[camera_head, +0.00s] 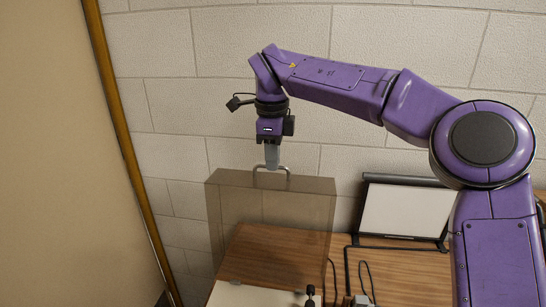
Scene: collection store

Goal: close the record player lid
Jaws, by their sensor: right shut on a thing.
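The record player lid (300,205) is a see-through brownish box shape with a metal handle (288,173) on its top edge. It stands raised, close to upright, at the back of the wooden desk. My right gripper (272,166) points down at the handle and is shut on it. The pale top of the record player (245,296) shows at the bottom edge, below the lid, and most of it is cut off. My left gripper does not show.
A white panel in a dark frame (405,212) stands on the wooden desk (395,280) to the right of the lid. Black cables (333,275) lie on the desk. A block wall (200,90) is behind, and a tan panel with a wooden edge (120,130) stands at left.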

